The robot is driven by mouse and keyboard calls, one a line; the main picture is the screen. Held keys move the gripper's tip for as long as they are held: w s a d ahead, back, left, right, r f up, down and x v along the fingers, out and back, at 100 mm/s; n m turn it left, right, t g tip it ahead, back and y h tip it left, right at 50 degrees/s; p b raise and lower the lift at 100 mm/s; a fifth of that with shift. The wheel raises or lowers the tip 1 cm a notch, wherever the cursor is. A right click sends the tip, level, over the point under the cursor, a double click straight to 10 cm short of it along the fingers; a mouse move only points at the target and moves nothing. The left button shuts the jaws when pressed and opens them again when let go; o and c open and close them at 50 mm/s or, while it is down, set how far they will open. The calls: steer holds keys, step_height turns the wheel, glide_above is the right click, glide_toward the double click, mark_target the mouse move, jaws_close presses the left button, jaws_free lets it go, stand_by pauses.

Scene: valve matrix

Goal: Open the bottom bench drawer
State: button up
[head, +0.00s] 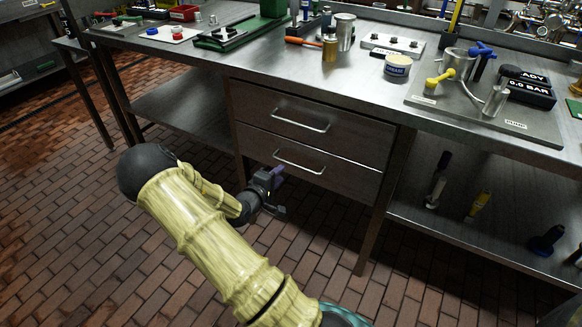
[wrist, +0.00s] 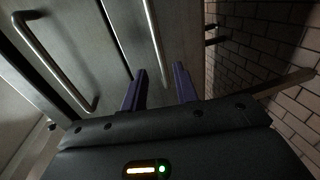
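The bottom drawer (head: 335,177) is a dark metal front under the bench, and it looks closed. Its bar handle (head: 298,167) is silver. In the wrist view this handle (wrist: 153,35) runs down toward the space between my purple fingers. My gripper (head: 275,173) is at the left end of the bottom handle, in front of the drawer. In the wrist view my gripper (wrist: 160,78) is open, with a finger on each side of the handle's line. I cannot tell whether either finger touches it.
The top drawer (head: 310,112) is closed, with its own handle (head: 300,121); that handle also shows in the wrist view (wrist: 50,62). A bench leg (head: 376,215) stands right of the drawers. A lower shelf (head: 480,220) holds several objects. The brick floor (head: 330,235) in front is clear.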

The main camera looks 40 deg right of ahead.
mark_target(291, 163)
steer(key=b+x, duration=0.1)
steer(key=x, duration=0.7)
steer(key=shift+w+d+f+b, duration=0.1)
steer(key=shift+w+d+b, duration=0.05)
steer(key=shift+b, duration=0.25)
steer(key=shift+d, duration=0.35)
jaws_close()
steer(key=shift+a, duration=0.1)
